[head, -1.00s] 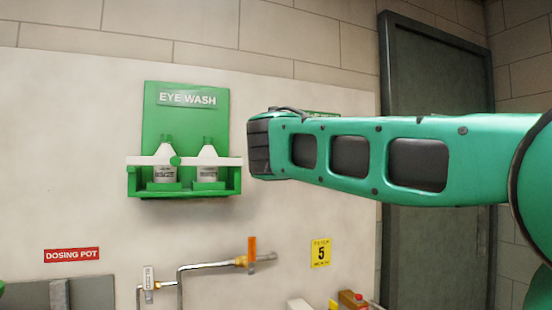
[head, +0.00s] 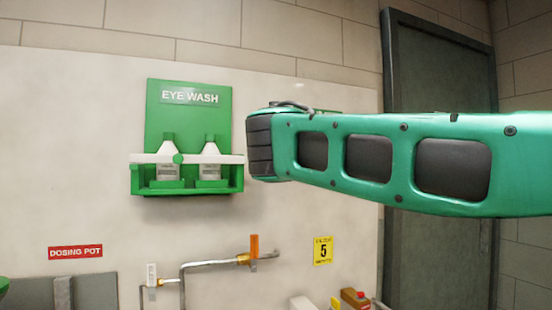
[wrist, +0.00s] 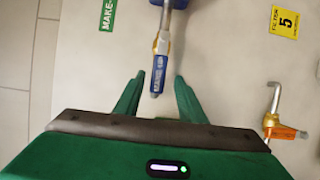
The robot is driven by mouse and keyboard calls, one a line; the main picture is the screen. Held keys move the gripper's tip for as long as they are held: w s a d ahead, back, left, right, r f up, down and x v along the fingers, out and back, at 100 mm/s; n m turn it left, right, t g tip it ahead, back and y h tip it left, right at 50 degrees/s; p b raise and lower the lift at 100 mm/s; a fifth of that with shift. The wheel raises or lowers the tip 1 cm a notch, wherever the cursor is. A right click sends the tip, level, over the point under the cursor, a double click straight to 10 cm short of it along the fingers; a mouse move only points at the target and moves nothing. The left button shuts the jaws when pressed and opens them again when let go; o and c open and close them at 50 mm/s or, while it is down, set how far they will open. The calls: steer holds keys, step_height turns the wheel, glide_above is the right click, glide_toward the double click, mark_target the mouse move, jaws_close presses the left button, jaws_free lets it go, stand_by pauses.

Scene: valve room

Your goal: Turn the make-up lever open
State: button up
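The make-up lever is most likely the blue handle (wrist: 158,72) below a metal stem in the wrist view, close to a green sign (wrist: 108,14) reading "MAKE-", cut off by the frame edge. My gripper (wrist: 159,80) is open, with one green finger on each side of the handle's lower end. A gap shows on both sides, and I see no contact. I cannot tell how deep the handle sits between the fingers. In the head view my arm hides the lever and the gripper.
An orange lever (head: 254,246) on a pipe is lower in the head view; it also shows in the wrist view (wrist: 288,132). A yellow sign "5" (head: 323,250) is beside it. A green eye wash station (head: 188,110) hangs left of my arm.

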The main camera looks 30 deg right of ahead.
steer(key=v, duration=0.8)
steer(key=shift+w+f, duration=0.1)
steer(key=s+d+f+m+g+y, duration=0.1)
steer(key=s+d+f+m+g, duration=0.2)
steer(key=f, duration=0.6)
steer(key=s+d+f+m+g+y, duration=0.15)
steer(key=d+f, duration=0.25)
steer(key=f, duration=0.4)
steer(key=s+d+f+m+g, duration=0.2)
steer(key=d+f+m+g, duration=0.15)
steer(key=f, duration=0.55)
steer(key=s+a+f+m+g+y, duration=0.2)
steer(key=s+f+m, duration=0.3)
steer(key=s+f, duration=0.5)
steer(key=s+a+f+m+g+y, duration=0.2)
steer(key=s+f+m+g+y, duration=0.3)
steer(key=s+f, duration=0.6)
steer(key=shift+s+f, duration=0.25)
steer(key=shift+f, duration=0.25)
